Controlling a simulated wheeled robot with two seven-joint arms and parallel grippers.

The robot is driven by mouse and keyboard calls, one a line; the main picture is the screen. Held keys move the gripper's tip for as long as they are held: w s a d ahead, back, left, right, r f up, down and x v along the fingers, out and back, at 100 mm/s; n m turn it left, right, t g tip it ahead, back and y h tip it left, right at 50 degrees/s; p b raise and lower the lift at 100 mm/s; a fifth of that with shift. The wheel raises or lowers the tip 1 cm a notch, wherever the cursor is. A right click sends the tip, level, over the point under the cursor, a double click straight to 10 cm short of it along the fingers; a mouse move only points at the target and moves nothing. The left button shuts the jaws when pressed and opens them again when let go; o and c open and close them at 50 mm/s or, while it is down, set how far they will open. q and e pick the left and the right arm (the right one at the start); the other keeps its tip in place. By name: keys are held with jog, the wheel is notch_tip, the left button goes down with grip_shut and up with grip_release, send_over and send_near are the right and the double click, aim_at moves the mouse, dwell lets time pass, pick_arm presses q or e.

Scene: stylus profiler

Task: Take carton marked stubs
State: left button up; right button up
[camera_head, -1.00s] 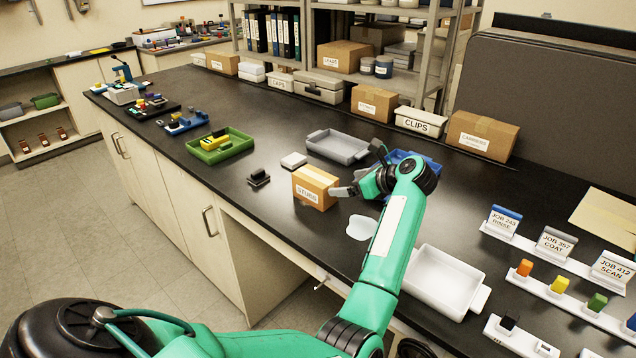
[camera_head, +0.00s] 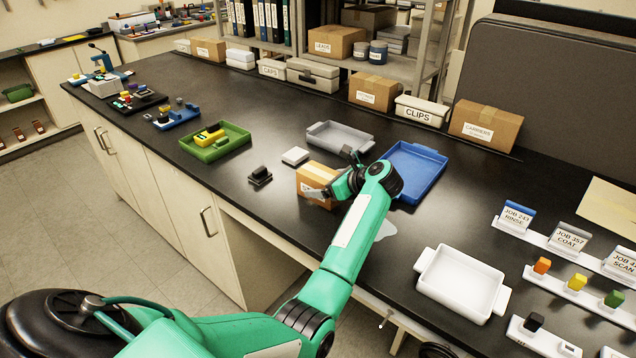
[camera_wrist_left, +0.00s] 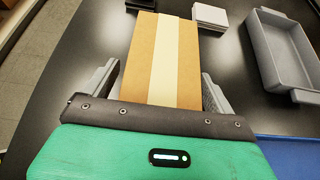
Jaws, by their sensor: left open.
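The cardboard carton (camera_head: 312,177) stands on the black bench in the middle of the head view, with a pale tape strip on top. My left gripper (camera_head: 328,192) is at its right side and covers part of it, including most of its label. In the left wrist view the carton (camera_wrist_left: 163,60) lies ahead between the two open fingers of my left gripper (camera_wrist_left: 158,88), one on each side. I cannot tell whether the fingers touch it. My right gripper is not in view.
A white block (camera_head: 295,156) and a small black item (camera_head: 260,175) sit left of the carton. A grey tray (camera_head: 340,137) is behind it, a blue tray (camera_head: 412,172) to the right, a green tray (camera_head: 217,147) to the left. A white tray (camera_head: 462,284) is nearer, at right.

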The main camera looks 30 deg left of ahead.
pick_arm(q)
jog(key=shift+d+r, duration=0.1)
jog(key=shift+d, duration=0.1)
jog(key=shift+c, duration=1.3)
jog(key=shift+a, duration=0.1)
jog(key=c, duration=0.7)
jog(key=shift+c, duration=0.7)
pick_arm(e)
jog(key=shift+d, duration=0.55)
